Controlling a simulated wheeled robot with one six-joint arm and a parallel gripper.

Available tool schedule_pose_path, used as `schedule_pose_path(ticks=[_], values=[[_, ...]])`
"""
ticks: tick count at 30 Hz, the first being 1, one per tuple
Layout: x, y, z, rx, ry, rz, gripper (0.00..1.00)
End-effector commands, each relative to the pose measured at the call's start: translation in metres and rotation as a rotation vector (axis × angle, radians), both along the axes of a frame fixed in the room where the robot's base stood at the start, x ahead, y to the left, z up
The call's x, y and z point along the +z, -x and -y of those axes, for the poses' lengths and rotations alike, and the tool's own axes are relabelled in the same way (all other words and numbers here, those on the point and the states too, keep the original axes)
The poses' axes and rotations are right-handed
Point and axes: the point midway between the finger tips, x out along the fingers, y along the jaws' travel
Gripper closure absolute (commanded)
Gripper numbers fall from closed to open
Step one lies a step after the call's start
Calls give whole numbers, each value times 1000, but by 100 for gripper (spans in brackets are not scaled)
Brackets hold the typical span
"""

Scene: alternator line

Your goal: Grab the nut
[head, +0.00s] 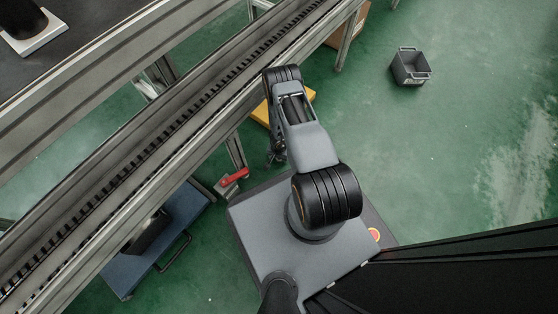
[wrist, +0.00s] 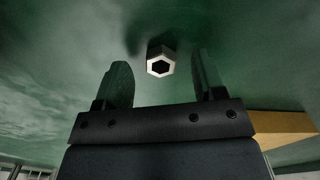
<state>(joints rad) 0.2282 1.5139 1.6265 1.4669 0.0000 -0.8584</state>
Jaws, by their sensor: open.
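The nut (wrist: 160,60) shows in the wrist view as a small hexagonal piece with a pale metal face and a dark hole. It sits between and a little beyond the two fingers of my gripper (wrist: 163,82), on or just above the green floor. The fingers are apart, with clear gaps on both sides of the nut, and do not touch it. In the head view my gripper is mostly hidden beside my arm, and I cannot make out the nut there.
A conveyor (head: 180,131) runs diagonally on the left. A yellow-orange object (head: 259,113) lies by my arm and a red-handled item (head: 233,178) by the conveyor leg. A blue cart (head: 124,274) stands under the conveyor. A grey crate (head: 410,68) stands on open green floor at right.

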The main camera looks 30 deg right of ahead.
Motion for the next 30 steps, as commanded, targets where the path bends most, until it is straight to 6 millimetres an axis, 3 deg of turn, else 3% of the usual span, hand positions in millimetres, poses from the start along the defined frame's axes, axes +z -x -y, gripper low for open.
schedule_pose_path(ticks=[4, 12, 30], values=[[-11, 1, 0, 0, 0, 0, 36], [-12, 0, 0, 0, 0, 1, 36], [-12, 0, 0, 0, 0, 1, 90]])
